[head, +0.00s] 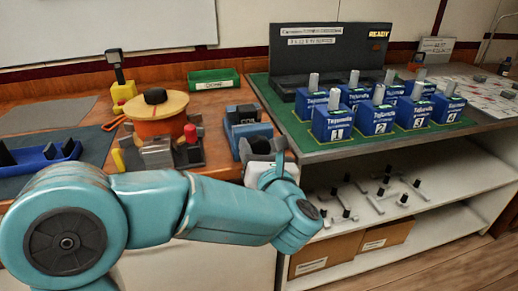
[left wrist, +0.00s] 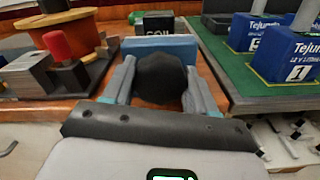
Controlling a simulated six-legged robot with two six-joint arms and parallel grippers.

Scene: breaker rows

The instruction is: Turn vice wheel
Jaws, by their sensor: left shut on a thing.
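The blue vice (head: 246,118) stands at the right end of the wooden bench, with a dark block labelled COIL (left wrist: 158,28) at it in the left wrist view. The vice's black round wheel (left wrist: 162,84) faces my left wrist camera, in front of the blue body (left wrist: 160,46). My left gripper (left wrist: 160,72) is shut on the wheel, one grey finger on each side. In the head view my left gripper (head: 268,154) is at the near side of the vice, and the wheel is mostly hidden there. My right gripper is in neither view.
A green tray (head: 214,79) lies behind. Several numbered blue breakers (head: 376,117) stand on the green mat (head: 304,138) to the right, above shelves.

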